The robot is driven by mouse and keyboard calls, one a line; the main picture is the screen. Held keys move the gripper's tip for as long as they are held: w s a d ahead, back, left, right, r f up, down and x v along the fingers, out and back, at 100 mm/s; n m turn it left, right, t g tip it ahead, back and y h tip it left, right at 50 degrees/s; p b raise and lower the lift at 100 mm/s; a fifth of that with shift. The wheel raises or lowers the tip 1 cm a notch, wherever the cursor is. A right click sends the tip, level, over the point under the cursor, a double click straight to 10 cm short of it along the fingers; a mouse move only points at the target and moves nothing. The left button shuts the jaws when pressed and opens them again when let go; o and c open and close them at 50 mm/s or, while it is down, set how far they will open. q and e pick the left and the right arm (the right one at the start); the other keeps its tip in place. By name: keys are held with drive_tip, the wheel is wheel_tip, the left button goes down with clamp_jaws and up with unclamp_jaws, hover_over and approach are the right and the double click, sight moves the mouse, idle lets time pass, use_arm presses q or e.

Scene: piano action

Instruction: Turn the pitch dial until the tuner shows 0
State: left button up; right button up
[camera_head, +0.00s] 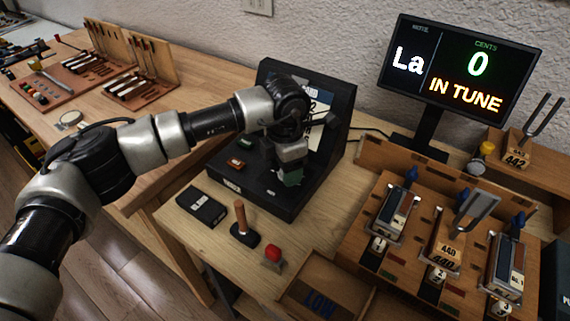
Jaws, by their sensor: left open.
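The tuner screen (418,85) stands at the back right. It shows the note "La", a green "0" under "CENTS", and "IN TUNE" in yellow-orange letters. A black console (328,168) with an upright back panel stands on the table in the middle. My left arm reaches in from the left, and my left gripper (290,178) is open, pointing down at the console's top. No pitch dial can be made out; the gripper and wrist cover part of the console's top. Whether the gripper touches anything there cannot be told. My right gripper is not in view.
A wooden rack (371,153) with several key-like blocks and a tuning fork stands at right. Another fork (540,118) is behind it. A black box (201,207), a wooden-handled tool (241,217) and a red button (272,254) stand in front of the console. Tool boards lie at left.

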use_arm(q)
wheel_tip(320, 180, up, 11)
drive_tip(key=b, duration=0.1)
idle(0.3)
drive_tip(key=shift+f, duration=0.15)
